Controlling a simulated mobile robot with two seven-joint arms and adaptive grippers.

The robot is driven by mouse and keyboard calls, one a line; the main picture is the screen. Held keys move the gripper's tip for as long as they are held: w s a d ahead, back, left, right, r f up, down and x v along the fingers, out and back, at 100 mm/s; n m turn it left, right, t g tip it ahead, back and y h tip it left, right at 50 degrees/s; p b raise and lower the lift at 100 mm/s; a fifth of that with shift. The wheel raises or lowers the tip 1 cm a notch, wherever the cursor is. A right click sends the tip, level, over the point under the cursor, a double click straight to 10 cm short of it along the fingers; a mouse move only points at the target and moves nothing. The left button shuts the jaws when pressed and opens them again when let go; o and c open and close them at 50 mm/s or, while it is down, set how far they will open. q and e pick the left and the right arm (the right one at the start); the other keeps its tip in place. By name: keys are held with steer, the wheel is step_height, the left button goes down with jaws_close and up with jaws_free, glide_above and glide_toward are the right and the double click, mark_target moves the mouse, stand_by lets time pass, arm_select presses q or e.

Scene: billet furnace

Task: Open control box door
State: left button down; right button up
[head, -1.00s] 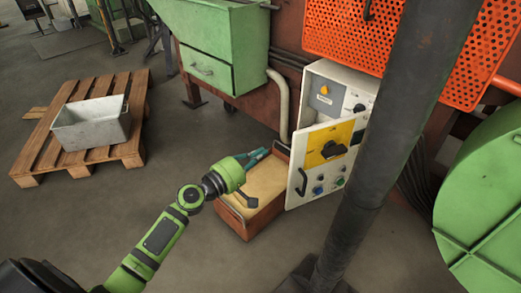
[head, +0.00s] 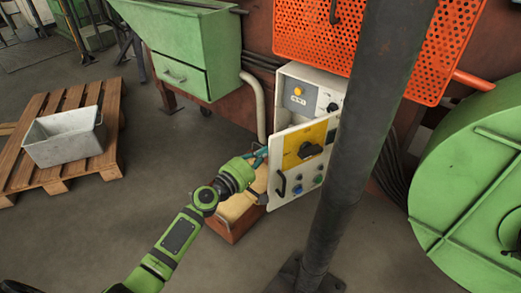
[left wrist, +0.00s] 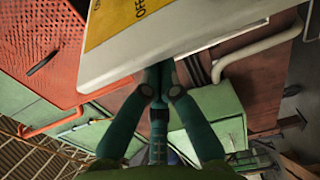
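The white control box (head: 310,82) stands at the right of centre in the head view. Its door (head: 291,198), with a yellow panel, a dark rotary switch and a black handle (head: 281,183) on its left side, stands partly open. My left gripper (head: 262,157) has its teal fingers at the door's left edge, above the handle. In the left wrist view the door (left wrist: 150,50) fills the top middle. The fingers (left wrist: 160,70) converge at its lower edge, with their tips partly hidden behind it; they look shut, with nothing seen between them. My right gripper is not in view.
A brown open bin (head: 232,226) sits on the floor below my gripper. A dark post (head: 350,150) stands close to the door's right. A pipe (head: 260,105) runs left of the box. A pallet (head: 60,165) with a grey tub (head: 65,145) is at left. The floor between is clear.

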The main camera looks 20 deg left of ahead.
arm_select(q)
steer(key=s+d+p, duration=0.1)
steer(key=s+d+n+y+p, duration=0.1)
steer(key=s+d+y+p, duration=0.1)
steer(key=p, duration=0.1)
steer(key=shift+d+r+n+t, duration=0.25)
steer(key=shift+d+n+t, duration=0.05)
steer(key=shift+t, duration=0.1)
steer(key=s+d+n+y+p, duration=0.2)
steer(key=s+d+y, duration=0.1)
steer(key=d, duration=0.2)
steer(key=shift+s+d+f+t+y, duration=0.25)
steer(key=shift+s+d+t+y, duration=0.05)
steer(key=shift+y, duration=0.1)
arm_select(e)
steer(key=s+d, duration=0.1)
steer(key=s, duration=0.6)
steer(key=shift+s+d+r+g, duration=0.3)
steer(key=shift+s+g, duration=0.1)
